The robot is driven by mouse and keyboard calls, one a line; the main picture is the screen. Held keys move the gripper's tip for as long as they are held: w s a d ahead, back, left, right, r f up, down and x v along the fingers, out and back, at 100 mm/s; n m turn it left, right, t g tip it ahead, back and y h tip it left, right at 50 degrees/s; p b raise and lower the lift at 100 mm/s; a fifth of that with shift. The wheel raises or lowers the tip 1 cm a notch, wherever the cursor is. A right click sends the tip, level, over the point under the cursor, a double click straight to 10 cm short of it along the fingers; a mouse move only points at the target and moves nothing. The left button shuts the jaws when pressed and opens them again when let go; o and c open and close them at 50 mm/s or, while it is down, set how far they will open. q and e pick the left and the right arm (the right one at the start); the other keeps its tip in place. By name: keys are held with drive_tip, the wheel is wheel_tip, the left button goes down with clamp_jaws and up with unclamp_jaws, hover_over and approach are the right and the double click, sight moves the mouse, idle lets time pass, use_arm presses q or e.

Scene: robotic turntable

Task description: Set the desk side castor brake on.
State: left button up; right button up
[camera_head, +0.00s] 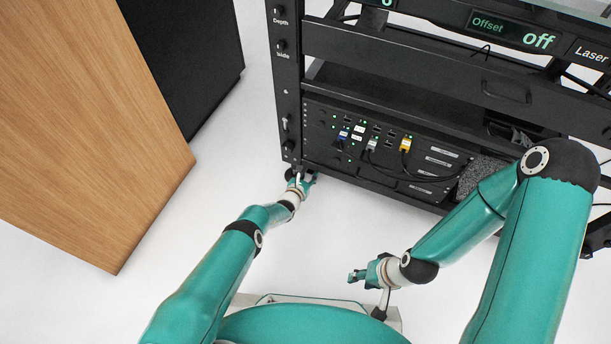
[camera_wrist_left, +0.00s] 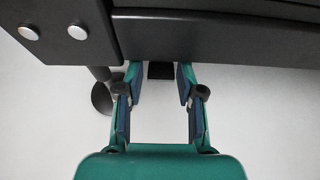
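My left gripper (camera_head: 303,179) is low at the near left corner of the black rack (camera_head: 287,75). In the left wrist view the left gripper (camera_wrist_left: 159,82) is open, its two fingers apart at the rack's bottom edge. A small black tab (camera_wrist_left: 160,70) shows between the fingertips, with a gap on each side; it may be the brake lever. A dark round castor part (camera_wrist_left: 102,98) shows just left of the left finger, partly hidden. The brake's setting cannot be made out. My right gripper (camera_head: 358,276) is over bare floor, away from the rack; its finger opening is unclear.
A wooden desk panel (camera_head: 85,130) with a dark side stands left of the rack. Cables (camera_head: 405,148) plug into the rack's front panel. White floor (camera_head: 320,235) is clear between the rack and my base.

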use_arm(q)
clamp_jaws()
wheel_tip(320, 180, down, 2)
drive_tip(key=t+b, duration=0.2)
drive_tip(key=b, duration=0.3)
drive_tip(key=shift+s+a+h, duration=0.1)
drive_tip(key=shift+h, duration=0.2)
drive_tip(key=shift+t+b, duration=0.3)
drive_tip(key=shift+b, duration=0.05)
drive_tip(key=shift+r, duration=0.15)
